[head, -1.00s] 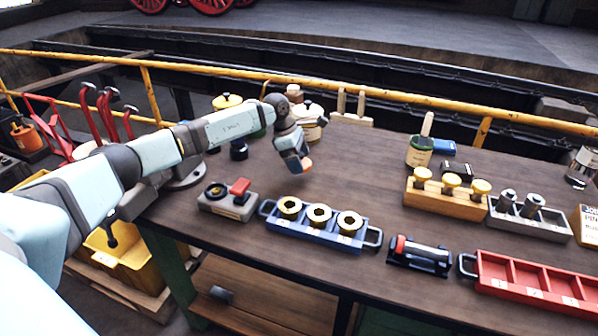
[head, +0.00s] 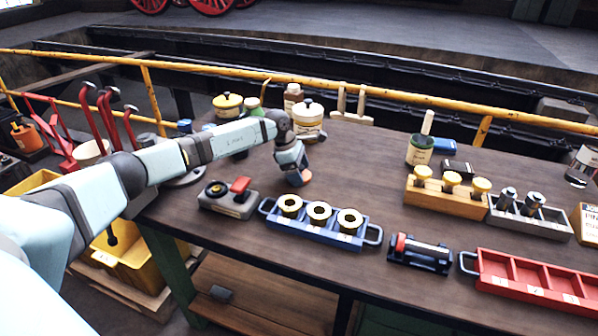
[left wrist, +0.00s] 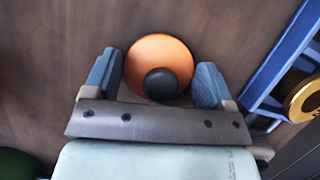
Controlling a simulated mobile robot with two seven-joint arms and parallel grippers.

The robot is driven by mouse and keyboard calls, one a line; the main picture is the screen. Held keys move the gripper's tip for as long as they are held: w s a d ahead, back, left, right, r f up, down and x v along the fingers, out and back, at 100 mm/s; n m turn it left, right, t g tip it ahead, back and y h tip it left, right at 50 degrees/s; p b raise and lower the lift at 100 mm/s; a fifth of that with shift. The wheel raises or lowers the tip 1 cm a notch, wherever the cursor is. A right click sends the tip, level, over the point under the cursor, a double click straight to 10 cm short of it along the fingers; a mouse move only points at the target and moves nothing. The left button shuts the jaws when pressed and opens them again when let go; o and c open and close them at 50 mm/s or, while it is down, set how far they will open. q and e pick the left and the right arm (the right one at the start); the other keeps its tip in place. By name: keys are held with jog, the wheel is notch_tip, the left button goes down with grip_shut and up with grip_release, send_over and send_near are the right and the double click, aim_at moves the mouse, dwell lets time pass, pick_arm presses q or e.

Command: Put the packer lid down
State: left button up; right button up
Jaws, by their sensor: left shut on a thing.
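The packer lid, an orange disc with a black knob (left wrist: 160,62), sits between the fingers of my left gripper (left wrist: 158,86) in the left wrist view. In the head view my left gripper (head: 296,180) points down over the dark wooden tabletop, behind the blue tray, with a bit of the orange lid (head: 305,181) showing at its tips. The gripper is shut on the lid. The lid is low, at or just above the tabletop; I cannot tell whether it touches. My right gripper is not in view.
The blue tray (head: 277,226) with brass rings stands in front of the gripper.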

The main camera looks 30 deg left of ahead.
pick_arm(q)
jog(key=shift+s+f, duration=0.2)
jog(key=shift+f, duration=0.25)
jog(key=o, duration=0.7)
jog(key=shift+d+f, duration=0.1)
jog(key=shift+o, duration=0.8)
jog(key=shift+f, duration=0.2)
jog(key=shift+d, duration=0.1)
jog(key=shift+r, duration=0.35)
jog(key=v, duration=1.3)
jog(key=shift+w+p, duration=0.3)
jog(key=shift+p, duration=0.05)
